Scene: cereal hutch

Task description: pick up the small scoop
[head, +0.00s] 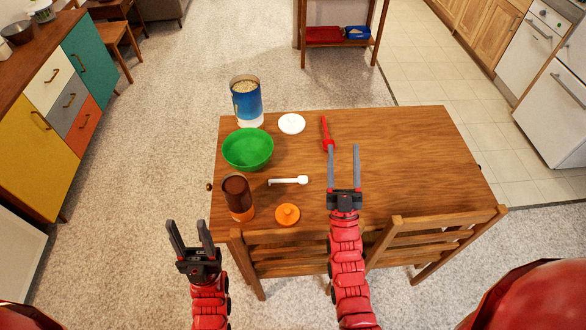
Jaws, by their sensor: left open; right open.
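A small white scoop (288,180) lies on the wooden table, left of my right gripper. A longer red utensil (326,132) lies further back; its near end is by the tip of the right gripper's left finger, and I cannot tell whether they touch. My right gripper (343,147) is open over the table, with nothing seen between its fingers. My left gripper (186,222) is open and empty, off the table's left edge and nearer to me.
The table (410,150) holds a green bowl (248,149), a blue canister (246,102), a white lid (291,124), a brown jar (238,197) and an orange lid (287,214). A chair (440,235) stands at the near edge. The table's right half is clear.

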